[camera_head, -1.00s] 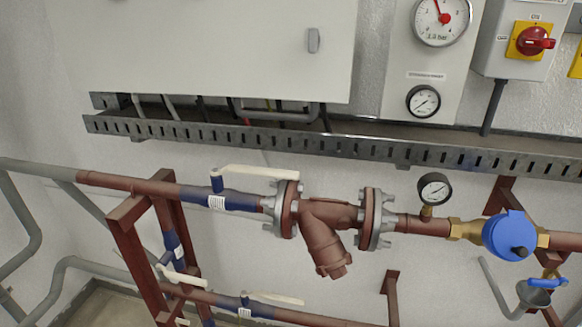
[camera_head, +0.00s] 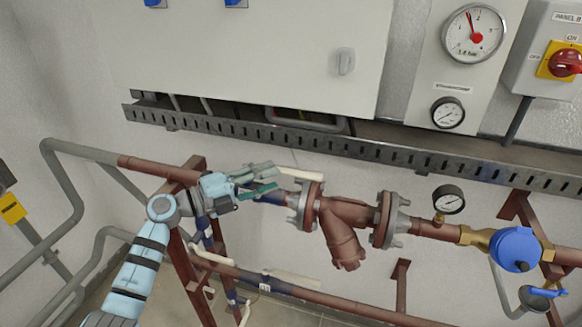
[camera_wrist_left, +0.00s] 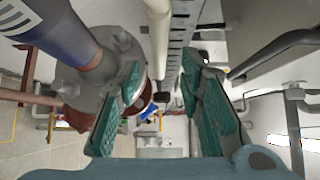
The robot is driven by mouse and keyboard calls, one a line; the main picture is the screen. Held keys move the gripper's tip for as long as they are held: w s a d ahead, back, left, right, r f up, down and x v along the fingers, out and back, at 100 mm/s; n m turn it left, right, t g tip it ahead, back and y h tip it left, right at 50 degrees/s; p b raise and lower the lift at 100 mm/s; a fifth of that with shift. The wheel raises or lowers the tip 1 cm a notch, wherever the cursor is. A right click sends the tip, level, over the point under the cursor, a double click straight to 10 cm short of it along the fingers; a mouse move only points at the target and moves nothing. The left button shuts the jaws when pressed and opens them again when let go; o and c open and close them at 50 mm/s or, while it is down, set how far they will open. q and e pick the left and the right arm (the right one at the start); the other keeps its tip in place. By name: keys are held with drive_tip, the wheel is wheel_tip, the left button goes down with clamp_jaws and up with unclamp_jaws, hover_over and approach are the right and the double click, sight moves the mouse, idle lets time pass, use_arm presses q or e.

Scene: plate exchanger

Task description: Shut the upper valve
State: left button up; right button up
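The upper valve has a blue body (camera_head: 268,197) on the upper brown pipe and a long cream lever (camera_head: 300,174) lying roughly along the pipe. My left gripper (camera_head: 273,179) is at this valve and covers part of the body and the lever's near end. In the left wrist view the lever (camera_wrist_left: 158,35) runs in the gap between the two green-padded fingers of the left gripper (camera_wrist_left: 162,76). The fingers are apart, with space beside the lever. The blue body (camera_wrist_left: 50,25) is to the left of the fingers there. My right gripper is in neither view.
A flange (camera_head: 307,205) and a brown strainer (camera_head: 342,232) sit right of the valve. A slotted cable tray (camera_head: 350,148) runs above. A lower pipe with a cream lever (camera_head: 292,278) is below. A brown support frame (camera_head: 180,262) stands below my gripper.

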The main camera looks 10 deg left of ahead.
sight(285, 174)
use_arm(q)
drive_tip(key=x, duration=0.6)
drive_tip(key=shift+w+d, duration=0.25)
drive_tip(key=shift+d, duration=0.05)
drive_tip(key=shift+c, duration=0.6)
clamp_jaws()
